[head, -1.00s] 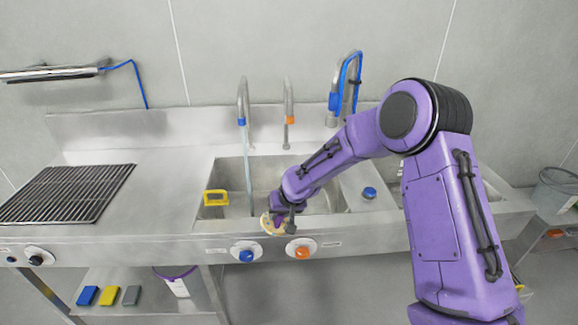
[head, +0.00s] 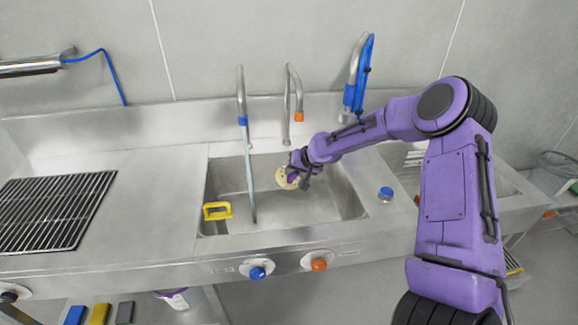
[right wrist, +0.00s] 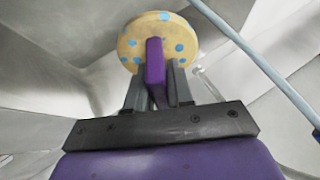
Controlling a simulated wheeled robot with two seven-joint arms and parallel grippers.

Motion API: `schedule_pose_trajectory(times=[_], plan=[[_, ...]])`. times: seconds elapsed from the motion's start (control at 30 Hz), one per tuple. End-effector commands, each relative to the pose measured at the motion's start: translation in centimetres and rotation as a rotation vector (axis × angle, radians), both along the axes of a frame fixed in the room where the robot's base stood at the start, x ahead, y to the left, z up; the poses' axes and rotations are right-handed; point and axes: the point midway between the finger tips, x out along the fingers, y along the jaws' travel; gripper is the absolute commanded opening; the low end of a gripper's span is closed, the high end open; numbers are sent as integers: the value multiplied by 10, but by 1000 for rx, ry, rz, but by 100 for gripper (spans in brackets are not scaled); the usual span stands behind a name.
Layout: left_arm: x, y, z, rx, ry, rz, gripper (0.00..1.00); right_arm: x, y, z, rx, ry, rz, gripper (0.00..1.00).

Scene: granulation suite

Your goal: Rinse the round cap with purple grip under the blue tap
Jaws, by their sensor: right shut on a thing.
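The round cap (head: 286,178) is a cream-yellow disc held above the sink basin. In the right wrist view the cap (right wrist: 158,40) shows light-blue spots on its face, and its purple grip (right wrist: 155,62) sits between my fingers. My right gripper (head: 300,170) is shut on that grip; it also shows in the right wrist view (right wrist: 155,88). The blue tap (head: 241,95) has a blue collar, and a pale blue stream (head: 249,180) runs from it down into the basin. The cap is to the right of the stream, apart from it. My left gripper is not in view.
The sink basin (head: 340,200) has a yellow-handled item (head: 217,211) at its front left. An orange-collared tap (head: 298,95) stands behind the cap. Blue (head: 257,273) and orange knobs (head: 319,265) are in front.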

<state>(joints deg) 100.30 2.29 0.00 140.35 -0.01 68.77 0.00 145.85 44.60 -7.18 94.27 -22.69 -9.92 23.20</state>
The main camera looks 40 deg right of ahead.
Motion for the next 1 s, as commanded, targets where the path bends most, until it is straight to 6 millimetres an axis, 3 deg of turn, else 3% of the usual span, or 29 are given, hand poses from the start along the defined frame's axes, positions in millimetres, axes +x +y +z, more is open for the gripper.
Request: schedule_pose_trajectory(times=[0.17, 0.83, 1.0], plan=[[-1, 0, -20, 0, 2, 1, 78, 8, -1, -7, -3, -3, -12, 0], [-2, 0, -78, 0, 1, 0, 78, 84, 34, -26, -3, 1, -10, 0], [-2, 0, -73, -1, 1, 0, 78, 102, 43, -25, -1, 2, -10, 0]])
